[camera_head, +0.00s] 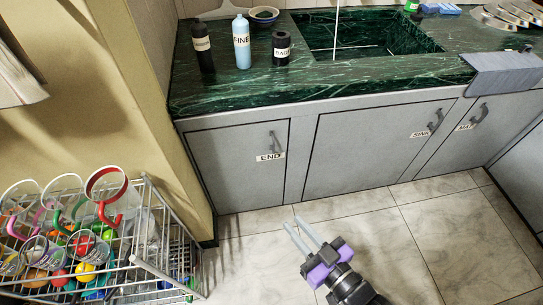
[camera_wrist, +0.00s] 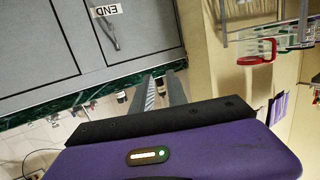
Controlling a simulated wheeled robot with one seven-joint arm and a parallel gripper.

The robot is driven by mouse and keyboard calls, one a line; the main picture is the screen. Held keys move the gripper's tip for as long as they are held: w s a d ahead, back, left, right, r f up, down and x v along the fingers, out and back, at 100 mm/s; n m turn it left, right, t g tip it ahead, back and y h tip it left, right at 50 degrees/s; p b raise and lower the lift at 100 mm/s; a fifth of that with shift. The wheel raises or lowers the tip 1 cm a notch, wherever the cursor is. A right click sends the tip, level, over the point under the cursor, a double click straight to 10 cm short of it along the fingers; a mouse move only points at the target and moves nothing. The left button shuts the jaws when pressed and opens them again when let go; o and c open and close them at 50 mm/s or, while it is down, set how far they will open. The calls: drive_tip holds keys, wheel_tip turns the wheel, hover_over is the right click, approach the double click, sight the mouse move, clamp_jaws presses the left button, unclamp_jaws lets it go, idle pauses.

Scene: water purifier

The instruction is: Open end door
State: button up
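The end door (camera_head: 236,175) is a grey cabinet door at the left of the counter front and is shut. It bears the label END (camera_head: 270,157) and a dark handle (camera_head: 275,143) near its right edge. In the wrist view, upside down, the door (camera_wrist: 145,30), label (camera_wrist: 107,10) and handle (camera_wrist: 112,34) show at the upper left. My gripper (camera_head: 293,222) is purple and black, below and right of the handle in the head view, apart from it. Its two fingers have a gap with nothing between them; they also show in the wrist view (camera_wrist: 163,87).
The sink door (camera_head: 365,145) and mat door (camera_head: 450,130) are shut to the right. A wire rack (camera_head: 150,255) with cups and fruit stands left, near a beige wall (camera_head: 170,120). Bottles stand on the green counter (camera_head: 225,98). Tiled floor (camera_head: 440,240) is clear in front.

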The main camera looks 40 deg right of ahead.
drive_tip(key=w+d+f+m+h+b, duration=0.1)
drive_tip(key=w+d+f+h+b, duration=0.1)
drive_tip(key=w+d+f+b, duration=0.65)
drive_tip(key=m+h, duration=0.1)
drive_tip(key=h, duration=0.1)
approach(274, 149)
drive_tip(key=x, duration=0.3)
drive_tip(key=shift+t, duration=0.3)
drive_tip(key=b+x, duration=0.2)
drive_tip(key=x, duration=0.5)
drive_tip(key=shift+w+d+f+b, duration=0.15)
drive_tip(key=shift+w+d+b, duration=0.05)
drive_tip(key=shift+b, duration=0.15)
clamp_jaws()
